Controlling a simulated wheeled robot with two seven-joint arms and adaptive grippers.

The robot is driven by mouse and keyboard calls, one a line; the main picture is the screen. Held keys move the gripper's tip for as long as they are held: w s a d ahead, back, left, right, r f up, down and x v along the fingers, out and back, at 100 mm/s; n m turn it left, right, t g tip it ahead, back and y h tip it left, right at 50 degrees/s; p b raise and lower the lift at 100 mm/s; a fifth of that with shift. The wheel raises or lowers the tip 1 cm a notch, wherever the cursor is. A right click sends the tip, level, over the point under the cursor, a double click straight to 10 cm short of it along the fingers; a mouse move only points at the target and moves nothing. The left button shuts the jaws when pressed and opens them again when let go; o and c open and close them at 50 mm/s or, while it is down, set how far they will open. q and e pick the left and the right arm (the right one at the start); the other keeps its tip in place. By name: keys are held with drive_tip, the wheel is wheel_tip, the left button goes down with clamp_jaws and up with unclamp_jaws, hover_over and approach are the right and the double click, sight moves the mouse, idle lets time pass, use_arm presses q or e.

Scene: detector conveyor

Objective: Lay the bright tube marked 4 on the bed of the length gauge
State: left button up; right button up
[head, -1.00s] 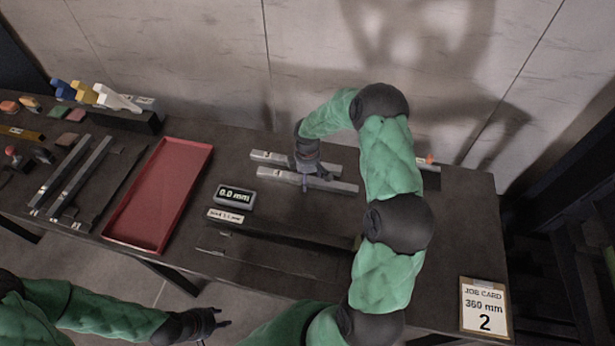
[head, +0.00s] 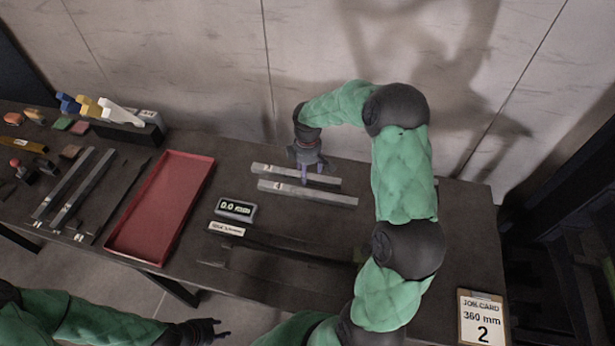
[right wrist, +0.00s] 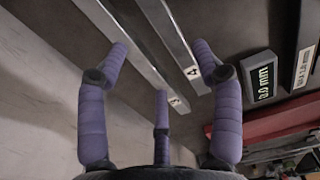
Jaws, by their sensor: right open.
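Two bright square tubes lie side by side on the table, in the head view below and beside my right gripper (head: 312,175). The front tube (head: 330,198) is marked 4 in the right wrist view (right wrist: 170,32); the back tube (head: 268,168) is marked 3 there (right wrist: 122,45). My right gripper is open and empty above them, with its fingers (right wrist: 162,95) spread near the marked ends. The length gauge's display (head: 235,208) reads 0.0 mm; its dark bed (head: 290,243) lies in front of the tubes, partly behind my right arm. My left gripper (head: 218,328) is low at the front; its jaw state is unclear.
A red tray (head: 160,205) lies left of the gauge. Further left are more bars (head: 82,188), a rack with coloured pieces (head: 125,125) and small blocks. A job card (head: 482,320) reading 360 mm, 2 stands at the front right. A wall is behind.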

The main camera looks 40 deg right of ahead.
drive_tip(key=shift+o, duration=0.5)
drive_tip(key=shift+r, duration=0.35)
drive_tip(key=p, duration=0.5)
hover_over(308, 190)
drive_tip(key=f, duration=0.6)
drive_tip(key=shift+w, duration=0.2)
drive_tip(key=shift+s+f, duration=0.15)
drive_tip(key=shift+f, duration=2.5)
drive_tip(key=shift+a, duration=0.1)
clamp_jaws()
